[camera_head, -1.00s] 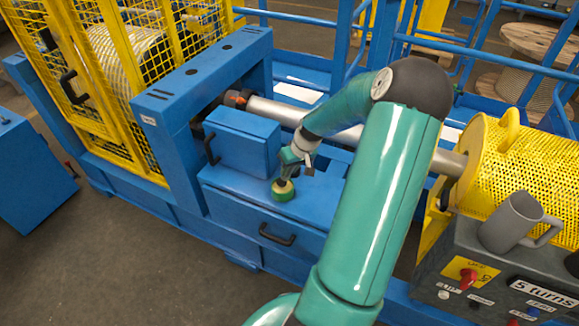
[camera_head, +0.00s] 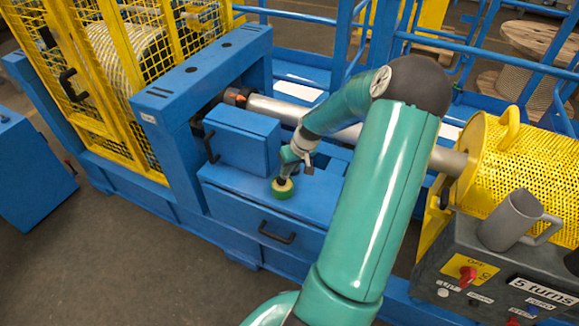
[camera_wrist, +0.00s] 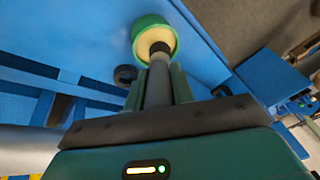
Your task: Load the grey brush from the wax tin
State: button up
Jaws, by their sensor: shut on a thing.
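The wax tin (camera_head: 281,192) is a small round green tin with pale yellow wax, standing on the blue machine's flat top. It also shows in the wrist view (camera_wrist: 165,30). My gripper (camera_head: 289,165) is above the tin, shut on the grey brush (camera_wrist: 157,85), which points away from the wrist. The brush's dark tip (camera_wrist: 159,48) is at the yellow wax, inside the tin's rim; whether it touches the wax is hard to tell. In the head view the gripper hides most of the brush.
A blue box (camera_head: 236,142) with a black handle stands left of the tin. A steel shaft (camera_head: 275,108) runs behind it. A grey mug (camera_head: 515,220) stands on the control box at right, beside a yellow mesh guard (camera_head: 520,165). A dark ring (camera_wrist: 125,74) lies near the brush.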

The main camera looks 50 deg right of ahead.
jog(key=shift+f, duration=0.45)
dwell(1.1)
jog(key=shift+r, duration=3.55)
jog(key=w+a+f+n, duration=0.1)
jog(key=w+a+f, duration=0.2)
jog(key=w+a, duration=0.45)
jog(key=w+a+f+n, duration=0.15)
jog(key=w+a, duration=0.25)
jog(key=a, duration=0.6)
jog(key=w+a+f+n, duration=0.1)
jog(key=a+f, duration=0.2)
jog(key=a, duration=0.7)
jog(key=w+a+f+n+y, duration=0.1)
jog(key=w+a+f, duration=0.1)
jog(key=a, duration=0.8)
jog(key=shift+w+f+g, duration=0.3)
jog(key=shift+f, duration=0.25)
